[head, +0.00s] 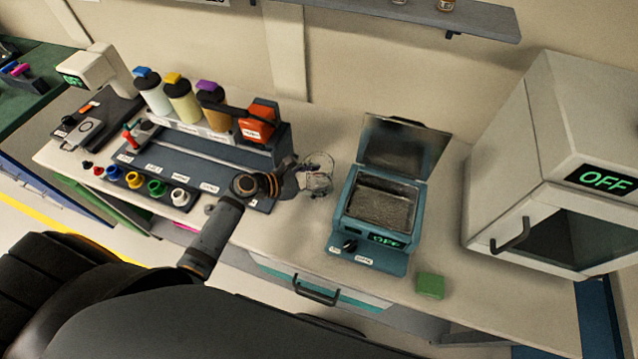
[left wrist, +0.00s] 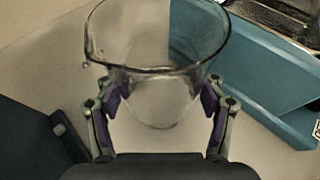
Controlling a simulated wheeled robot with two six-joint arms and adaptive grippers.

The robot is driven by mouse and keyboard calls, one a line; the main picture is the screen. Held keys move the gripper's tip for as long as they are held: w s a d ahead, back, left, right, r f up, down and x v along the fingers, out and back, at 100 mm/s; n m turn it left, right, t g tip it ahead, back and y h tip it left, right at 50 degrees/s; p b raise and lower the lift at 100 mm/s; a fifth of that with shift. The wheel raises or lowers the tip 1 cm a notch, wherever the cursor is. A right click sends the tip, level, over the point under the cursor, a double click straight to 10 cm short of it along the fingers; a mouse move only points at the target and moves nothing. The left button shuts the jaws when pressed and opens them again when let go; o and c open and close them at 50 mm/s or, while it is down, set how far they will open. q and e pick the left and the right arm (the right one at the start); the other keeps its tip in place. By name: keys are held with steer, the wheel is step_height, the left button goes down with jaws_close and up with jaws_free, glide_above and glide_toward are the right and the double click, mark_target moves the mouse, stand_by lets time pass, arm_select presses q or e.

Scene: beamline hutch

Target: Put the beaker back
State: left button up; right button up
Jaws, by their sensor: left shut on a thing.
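A clear glass beaker (left wrist: 160,75) is upright between the two fingers of my left gripper (left wrist: 160,108) in the left wrist view. The fingers press on it from both sides. In the head view the beaker (head: 317,172) shows at the end of my left gripper (head: 292,180), over the bench between the dark dispensing rack (head: 215,168) and the teal bath (head: 383,205). It looks empty. I cannot tell whether its base touches the bench. My right gripper is not in view.
The bath's lid stands open and its display reads OFF. A green block (head: 430,286) lies at the bench's front right. A white oven (head: 560,170) stands at the right. Several bottles stand in the rack. Bare bench (head: 325,125) shows behind the beaker.

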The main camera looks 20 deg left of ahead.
arm_select(q)
steer(key=shift+f, duration=1.3)
steer(key=shift+f, duration=0.1)
steer(key=o, duration=1.4)
steer(key=shift+r, duration=0.2)
steer(key=v, duration=1.1)
steer(key=shift+s+a+f+b, duration=0.1)
steer(key=shift+s+f+b, duration=0.1)
steer(key=shift+b, duration=0.15)
steer(key=shift+s+a+r, duration=0.2)
steer(key=shift+a+r, duration=0.1)
